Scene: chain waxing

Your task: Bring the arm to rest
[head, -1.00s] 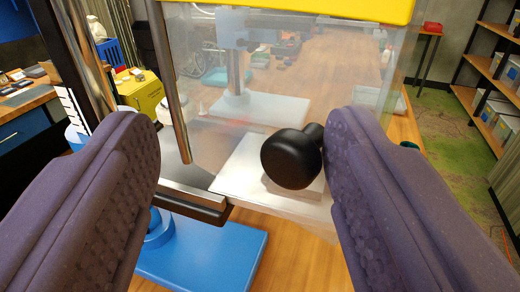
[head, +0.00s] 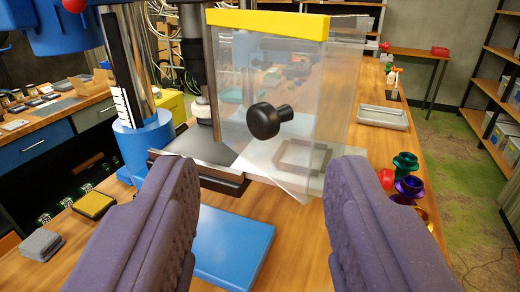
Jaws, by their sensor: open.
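My gripper (head: 265,200) shows its two purple, textured fingers at the lower left and lower right, wide apart with nothing between them. Ahead of it stands a blue drill press with a clear guard (head: 225,95) that has a yellow top edge. A black knob (head: 268,120) sticks out from the guard, beyond the fingers and apart from them. The press's dark metal table (head: 215,176) is behind the guard, and its blue base (head: 235,240) lies on the wooden bench below.
A yellow sponge-like block (head: 95,204) and a grey pad (head: 41,246) lie at left. Coloured spool-shaped parts (head: 404,190) stand at the right bench edge, close to the right finger. A grey tray (head: 383,117) lies farther back. Green floor is free at right.

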